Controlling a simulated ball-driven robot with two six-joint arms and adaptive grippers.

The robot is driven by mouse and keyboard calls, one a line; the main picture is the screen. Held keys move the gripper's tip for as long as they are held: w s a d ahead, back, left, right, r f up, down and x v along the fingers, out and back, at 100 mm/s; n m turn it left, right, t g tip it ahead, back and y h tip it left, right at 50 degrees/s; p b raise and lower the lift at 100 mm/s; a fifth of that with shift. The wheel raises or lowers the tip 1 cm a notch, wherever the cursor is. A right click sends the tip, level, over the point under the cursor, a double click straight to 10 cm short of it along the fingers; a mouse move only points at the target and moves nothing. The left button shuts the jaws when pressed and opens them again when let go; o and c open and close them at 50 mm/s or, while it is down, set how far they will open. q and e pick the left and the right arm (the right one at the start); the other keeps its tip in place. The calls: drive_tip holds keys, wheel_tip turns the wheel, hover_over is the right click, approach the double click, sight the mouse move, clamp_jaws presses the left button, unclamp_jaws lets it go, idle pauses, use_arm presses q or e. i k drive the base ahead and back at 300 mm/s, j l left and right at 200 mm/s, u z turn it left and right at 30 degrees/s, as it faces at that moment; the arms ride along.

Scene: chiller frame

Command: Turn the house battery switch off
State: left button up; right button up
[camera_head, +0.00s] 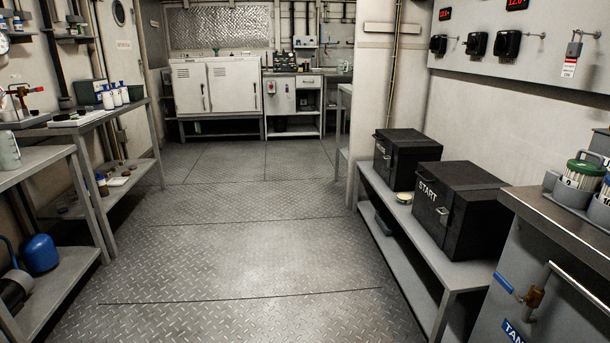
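Three black battery-type switches stand in a row on a pale wall panel (565,18) at the upper right: the left switch (438,44), the middle switch (477,44) and the right switch (507,44). I cannot read labels on them, so I cannot tell which is the house switch or its setting. Right of them hangs a padlock-like fitting (574,48) with a red and white tag (570,66). Red digital readouts (516,4) glow above. Neither of my grippers is in view.
A black box marked START (455,208) and another black box (405,157) stand on a low grey bench (425,255) below the panel. A counter (545,205) with canisters stands at the right. Shelves (70,130) line the left. The metal floor (240,245) between is clear.

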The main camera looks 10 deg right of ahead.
sight(433, 43)
drive_tip(key=i, duration=4.6)
drive_tip(key=i+z, duration=0.4)
drive_tip(key=i, duration=0.15)
drive_tip(key=i+j+z, duration=0.35)
drive_tip(key=i, duration=0.15)
